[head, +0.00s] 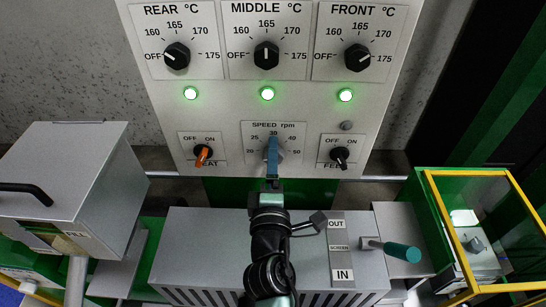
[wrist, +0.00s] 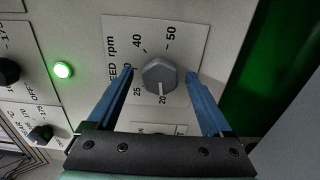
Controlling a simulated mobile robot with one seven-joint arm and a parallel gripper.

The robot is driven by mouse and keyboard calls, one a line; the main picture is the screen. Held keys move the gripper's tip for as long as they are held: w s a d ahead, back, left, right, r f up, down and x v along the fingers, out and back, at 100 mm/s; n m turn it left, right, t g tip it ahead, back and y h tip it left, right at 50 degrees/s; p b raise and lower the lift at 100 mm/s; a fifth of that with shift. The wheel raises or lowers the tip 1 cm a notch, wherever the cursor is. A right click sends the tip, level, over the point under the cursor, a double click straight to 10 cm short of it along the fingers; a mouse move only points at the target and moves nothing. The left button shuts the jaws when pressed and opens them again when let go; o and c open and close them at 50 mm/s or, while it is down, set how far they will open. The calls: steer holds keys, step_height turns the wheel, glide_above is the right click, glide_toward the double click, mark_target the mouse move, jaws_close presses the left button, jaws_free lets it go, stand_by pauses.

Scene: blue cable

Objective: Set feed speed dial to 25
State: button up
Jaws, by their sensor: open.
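The speed rpm dial is a grey hexagonal knob (wrist: 160,73) on the pale panel, with numbers from 20 to 50 around it. In the wrist view its white mark points at 20; the 25 label is just to the left of that. In the head view the dial (head: 261,158) is mostly hidden behind my gripper (head: 272,143). My gripper (wrist: 161,76) is open, its two blue fingers on either side of the knob, with a gap showing on both sides. The left finger partly covers the 30 label.
The orange heat switch (head: 203,153) and black feed switch (head: 340,155) flank the dial. Three black temperature dials and three lit green lamps (head: 267,93) are above. Below is a grey box with a teal-handled lever (head: 402,252). A yellow-framed case (head: 470,230) stands at right.

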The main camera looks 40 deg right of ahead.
jaws_close()
stand_by(0.5)
steer(key=m+b, duration=0.7)
steer(key=m, duration=0.2)
steer(key=shift+f+m, duration=0.1)
steer(key=shift+m, duration=0.2)
stand_by(0.5)
jaws_free()
